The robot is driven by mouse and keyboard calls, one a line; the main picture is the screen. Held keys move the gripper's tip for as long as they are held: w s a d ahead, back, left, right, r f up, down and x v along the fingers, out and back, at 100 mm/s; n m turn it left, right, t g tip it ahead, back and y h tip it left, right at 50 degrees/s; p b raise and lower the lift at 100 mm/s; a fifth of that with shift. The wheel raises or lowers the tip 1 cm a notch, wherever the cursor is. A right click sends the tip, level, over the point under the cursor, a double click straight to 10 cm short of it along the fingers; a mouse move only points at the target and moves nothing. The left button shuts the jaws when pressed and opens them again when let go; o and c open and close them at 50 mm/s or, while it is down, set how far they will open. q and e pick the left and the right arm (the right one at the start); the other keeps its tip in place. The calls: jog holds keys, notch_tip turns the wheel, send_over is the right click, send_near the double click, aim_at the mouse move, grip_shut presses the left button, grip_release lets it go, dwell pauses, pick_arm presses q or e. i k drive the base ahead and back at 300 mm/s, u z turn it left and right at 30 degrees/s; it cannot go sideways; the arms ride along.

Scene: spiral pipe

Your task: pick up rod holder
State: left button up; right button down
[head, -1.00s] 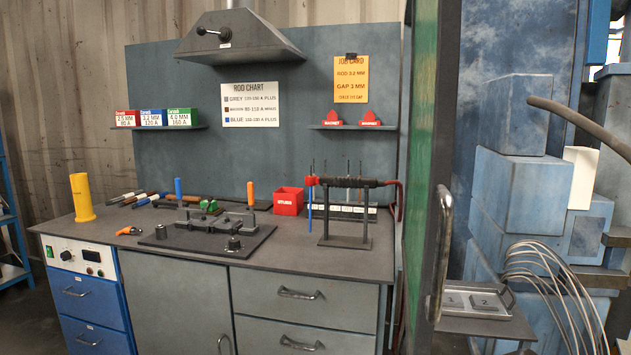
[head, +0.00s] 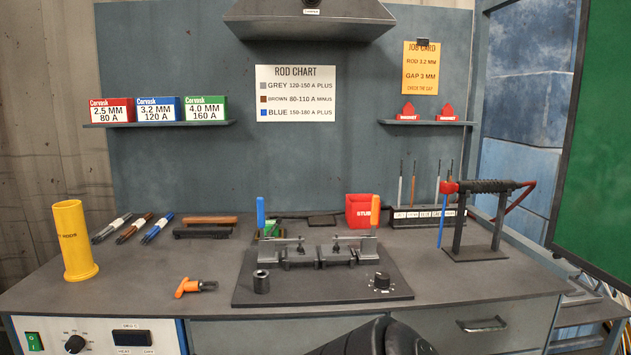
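A dark, ribbed handle with a red end (head: 485,186) rests across a black stand (head: 478,252) at the right of the bench. A blue rod (head: 442,220) hangs down from its red end, and a dark red cable (head: 521,198) runs from its right end. A rack (head: 428,216) with several upright rods stands just behind it. Neither gripper can be made out; only a dark rounded part, probably of my arm, shows at the bottom middle.
A black plate (head: 325,288) with clamps and a knob lies mid-bench. A red bin (head: 362,211) stands behind it. An orange-handled tool (head: 195,287) and rod bundles (head: 134,228) lie left. A green panel (head: 600,150) borders the right. Bare bench top lies in front of the stand.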

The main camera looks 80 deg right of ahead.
aim_at(484, 187)
jog(key=i, duration=0.25)
jog(key=z, duration=4)
